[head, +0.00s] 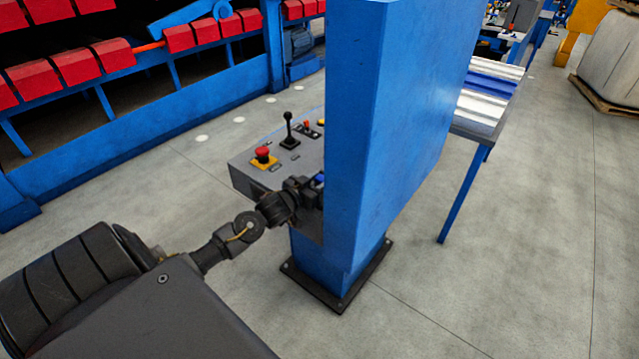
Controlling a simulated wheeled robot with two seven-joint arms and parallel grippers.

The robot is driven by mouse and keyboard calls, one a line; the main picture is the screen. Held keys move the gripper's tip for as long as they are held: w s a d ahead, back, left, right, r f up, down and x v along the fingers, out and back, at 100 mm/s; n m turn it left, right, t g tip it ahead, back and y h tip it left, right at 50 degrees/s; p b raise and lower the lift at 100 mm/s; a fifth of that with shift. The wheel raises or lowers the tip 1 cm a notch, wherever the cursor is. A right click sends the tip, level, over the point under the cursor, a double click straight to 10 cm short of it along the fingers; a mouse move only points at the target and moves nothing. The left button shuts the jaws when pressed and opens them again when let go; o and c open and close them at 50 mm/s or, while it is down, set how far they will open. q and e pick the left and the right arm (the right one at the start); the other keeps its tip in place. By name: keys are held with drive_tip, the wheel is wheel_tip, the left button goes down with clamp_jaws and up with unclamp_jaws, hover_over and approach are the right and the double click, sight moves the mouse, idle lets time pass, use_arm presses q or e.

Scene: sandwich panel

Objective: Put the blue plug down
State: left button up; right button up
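A small blue piece (320,178), perhaps the blue plug, shows at the tip of my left gripper (314,190). Most of it is hidden by the gripper and the tall blue panel (350,130). The gripper is over the front right part of the grey control console (245,178), close against the panel's left edge. Its fingers are dark and partly hidden, so I cannot tell whether they are shut on the blue piece. My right gripper is not in view.
The console carries a red emergency button (263,153) on a yellow base and a black lever (288,130). A blue pedestal (325,262) stands below. A table with metal panels (487,95) is behind at right.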

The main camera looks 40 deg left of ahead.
use_arm(q)
drive_tip(key=shift+f, duration=0.35)
drive_tip(key=o, duration=1.1)
drive_tip(key=shift+s+r, duration=0.2)
drive_tip(key=shift+r, duration=0.15)
drive_tip(key=s, duration=0.3)
drive_tip(key=s+r, duration=0.1)
drive_tip(key=s, duration=0.7)
drive_tip(key=shift+s+r, duration=0.2)
drive_tip(key=shift+r, duration=0.2)
